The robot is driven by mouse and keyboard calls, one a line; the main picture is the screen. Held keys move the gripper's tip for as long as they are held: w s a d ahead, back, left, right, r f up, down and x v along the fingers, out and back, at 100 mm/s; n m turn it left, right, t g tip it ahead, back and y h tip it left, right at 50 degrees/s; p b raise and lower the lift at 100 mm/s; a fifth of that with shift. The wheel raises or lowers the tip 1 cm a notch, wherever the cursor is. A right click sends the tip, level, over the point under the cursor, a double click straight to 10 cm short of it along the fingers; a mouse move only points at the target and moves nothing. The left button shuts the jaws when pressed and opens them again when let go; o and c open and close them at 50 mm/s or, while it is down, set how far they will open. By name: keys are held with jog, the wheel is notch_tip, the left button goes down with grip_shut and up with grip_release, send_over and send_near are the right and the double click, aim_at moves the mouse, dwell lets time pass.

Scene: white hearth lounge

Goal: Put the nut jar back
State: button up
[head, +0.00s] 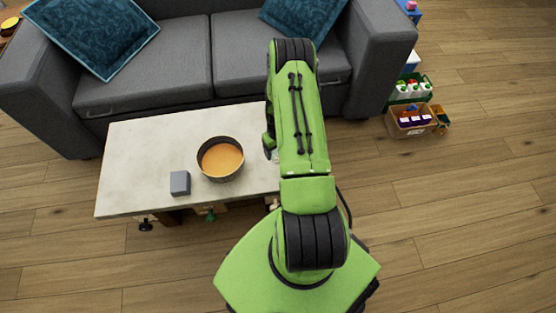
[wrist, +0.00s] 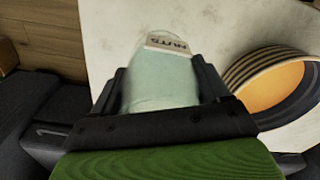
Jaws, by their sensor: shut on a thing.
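The nut jar (wrist: 158,82), pale and clear with a white label reading "NUTS", is in the wrist view between the two dark fingers. My gripper (wrist: 160,72) is shut on it over the pale table (head: 140,145). In the wrist view I cannot tell whether the jar's base touches the tabletop. In the head view my green arm covers the right end of the table and hides most of the gripper and the jar.
A round pot with orange contents (head: 220,160) stands on the table left of my arm, with a small grey box (head: 180,183) nearby. A grey sofa (head: 180,60) is behind the table. Crates of bottles (head: 410,118) stand on the floor at right. The wooden floor is clear at lower right.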

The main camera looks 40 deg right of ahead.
notch_tip(320, 180, down, 5)
jog(key=shift+r+b, duration=0.1)
jog(key=shift+b, duration=0.7)
jog(key=shift+r, duration=0.1)
jog(key=o, duration=1.2)
